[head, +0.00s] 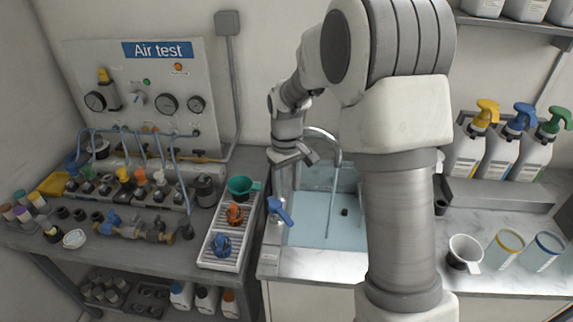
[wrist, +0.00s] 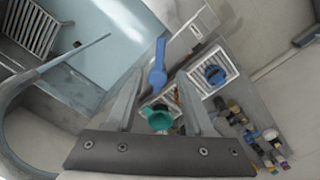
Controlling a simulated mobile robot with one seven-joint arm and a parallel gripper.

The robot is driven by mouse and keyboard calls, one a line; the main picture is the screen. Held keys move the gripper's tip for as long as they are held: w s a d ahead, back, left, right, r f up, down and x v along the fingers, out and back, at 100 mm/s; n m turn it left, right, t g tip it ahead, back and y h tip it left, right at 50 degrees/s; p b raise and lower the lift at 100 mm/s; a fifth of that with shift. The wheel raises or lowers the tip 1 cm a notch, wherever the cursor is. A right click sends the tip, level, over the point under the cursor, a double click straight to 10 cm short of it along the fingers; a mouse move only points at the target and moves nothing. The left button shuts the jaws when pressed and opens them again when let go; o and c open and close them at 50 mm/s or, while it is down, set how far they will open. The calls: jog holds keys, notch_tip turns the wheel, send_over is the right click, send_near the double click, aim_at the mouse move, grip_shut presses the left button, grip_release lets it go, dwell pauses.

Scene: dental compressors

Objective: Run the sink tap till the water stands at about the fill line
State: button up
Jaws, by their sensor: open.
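The sink (head: 312,234) has a pale blue basin with a dark round spot, perhaps the drain, inside. A grey curved tap spout (head: 325,132) arches over it, and a thin pale blue stream (head: 331,205) runs from its end into the basin. The water level and the fill line cannot be made out. The blue tap lever (head: 279,211) is at the sink's left edge; it also shows in the wrist view (wrist: 157,66). My gripper (head: 292,160) is open and empty above the lever. In the wrist view its fingers (wrist: 158,92) stand either side of the lever's line, apparently apart from it.
Left of the sink a white rack (head: 208,262) holds orange and blue parts and a green cup (head: 243,188). The Air test panel (head: 140,95) stands behind the left bench. A white cup (head: 464,253) and spray bottles (head: 467,150) are at right.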

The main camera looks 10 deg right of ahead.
notch_tip(320, 180, up, 7)
dwell(0.3)
jog(key=shift+r, duration=0.1)
dwell(7.3)
